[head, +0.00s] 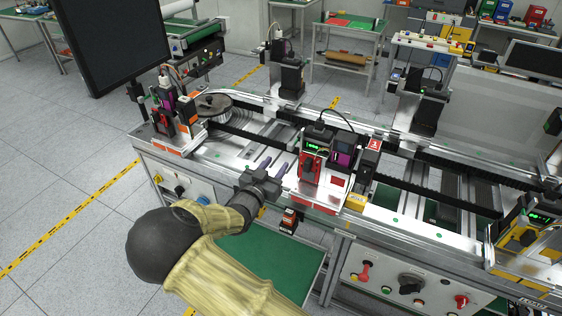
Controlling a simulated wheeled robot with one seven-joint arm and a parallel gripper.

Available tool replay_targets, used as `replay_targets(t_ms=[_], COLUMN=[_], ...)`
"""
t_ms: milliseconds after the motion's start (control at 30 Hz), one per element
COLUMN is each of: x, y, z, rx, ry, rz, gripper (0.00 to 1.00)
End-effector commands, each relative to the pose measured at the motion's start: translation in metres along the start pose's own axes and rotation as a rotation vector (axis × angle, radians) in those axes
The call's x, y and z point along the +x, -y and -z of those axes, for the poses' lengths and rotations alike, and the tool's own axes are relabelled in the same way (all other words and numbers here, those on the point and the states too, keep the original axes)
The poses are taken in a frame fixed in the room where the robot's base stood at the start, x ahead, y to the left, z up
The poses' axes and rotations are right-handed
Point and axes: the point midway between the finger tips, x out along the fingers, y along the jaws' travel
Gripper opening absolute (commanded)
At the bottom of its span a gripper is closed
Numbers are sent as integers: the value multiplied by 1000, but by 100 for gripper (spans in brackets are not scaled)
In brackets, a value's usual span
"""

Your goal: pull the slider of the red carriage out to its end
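A carriage unit with a red block (309,168) on its front stands on the metal profile frame near the middle of the head view. It has a black box with a green display on top and a purple-faced part beside it. Another unit with a red part (184,116) stands on the frame at the left. I cannot tell for certain which one is the named carriage, and a slider is too small to make out. My gripper (273,166) is left of the middle unit, over the frame's front edge. Its two fingers are apart, with nothing seen between them.
A yellow block (356,202) sits on the front rail right of the middle unit. A small black and red box (289,219) is below the frame's edge. A yellow unit (527,240) stands at the far right. A dark monitor (112,40) hangs at the upper left.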

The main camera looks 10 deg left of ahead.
Motion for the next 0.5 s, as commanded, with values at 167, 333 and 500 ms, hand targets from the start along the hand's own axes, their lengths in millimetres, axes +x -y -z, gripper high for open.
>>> replay_targets(t_ms=[167, 333, 500], x=[-38, -70, -88], y=[1, 1, 1], z=[-3, -3, -1], rx=[1, 2, 1], ry=[2, 2, 1], rz=[5, 4, 3], gripper=[40, 40, 40])
